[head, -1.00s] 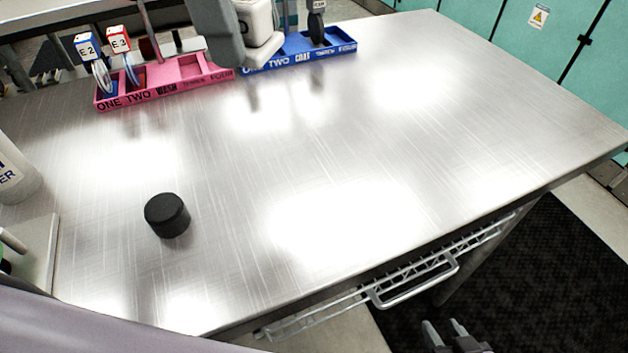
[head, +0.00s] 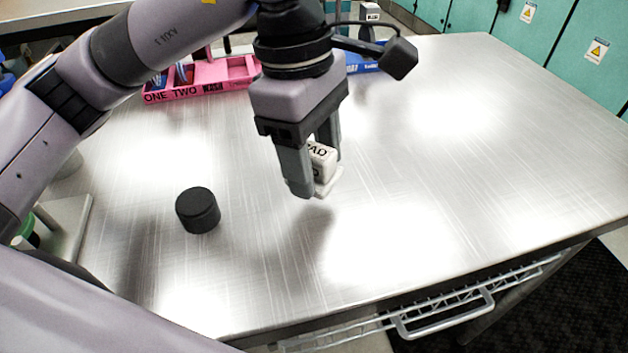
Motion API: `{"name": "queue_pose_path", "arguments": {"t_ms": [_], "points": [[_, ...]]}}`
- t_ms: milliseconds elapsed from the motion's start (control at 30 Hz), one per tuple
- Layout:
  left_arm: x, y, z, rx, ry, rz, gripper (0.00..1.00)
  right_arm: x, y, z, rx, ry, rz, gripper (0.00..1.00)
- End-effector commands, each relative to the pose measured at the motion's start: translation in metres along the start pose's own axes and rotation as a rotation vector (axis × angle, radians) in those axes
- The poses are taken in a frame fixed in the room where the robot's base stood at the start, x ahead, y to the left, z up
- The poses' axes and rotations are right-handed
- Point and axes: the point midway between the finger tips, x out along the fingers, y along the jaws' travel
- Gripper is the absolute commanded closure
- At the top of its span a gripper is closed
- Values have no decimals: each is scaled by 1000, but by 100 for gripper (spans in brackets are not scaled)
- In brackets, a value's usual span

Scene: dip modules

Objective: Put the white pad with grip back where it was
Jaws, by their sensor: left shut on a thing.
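The white pad with grip (head: 323,164) has dark lettering that reads "PAD" and a flat wider base. My left gripper (head: 315,172) is shut on it and holds it above the metal table, with a dark shadow below. The finger nearer the camera hides part of the pad. The pink tray (head: 208,86) stands at the back left, and the blue tray (head: 366,66) beside it is mostly hidden behind my left arm. My right gripper does not show.
A black round puck (head: 198,210) stands on the table (head: 440,150) at the front left. A grey plate (head: 62,228) lies at the left edge. The table's middle and right are clear. A wire drawer with a handle (head: 443,315) is below the front edge.

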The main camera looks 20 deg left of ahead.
Motion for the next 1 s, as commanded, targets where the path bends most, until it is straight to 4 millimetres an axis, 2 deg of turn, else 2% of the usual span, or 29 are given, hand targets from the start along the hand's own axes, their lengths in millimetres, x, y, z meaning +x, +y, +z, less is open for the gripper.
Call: {"name": "queue_pose_path", "arguments": {"t_ms": [300, 667, 700, 767, 800, 1000], "points": [[40, -1, -6, 1, 0, -3, 70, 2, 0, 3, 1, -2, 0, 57], [46, 0, -7, 1, 0, 0, 70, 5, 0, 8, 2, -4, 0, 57], [45, 0, -7, 1, 0, 0, 42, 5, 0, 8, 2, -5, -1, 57], [44, 0, -7, 1, 0, -1, 23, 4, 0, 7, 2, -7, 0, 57], [44, 0, -7, 1, 0, -1, 20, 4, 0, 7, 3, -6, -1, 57], [44, 0, -7, 1, 0, -1, 20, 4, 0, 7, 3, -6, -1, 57]]}}
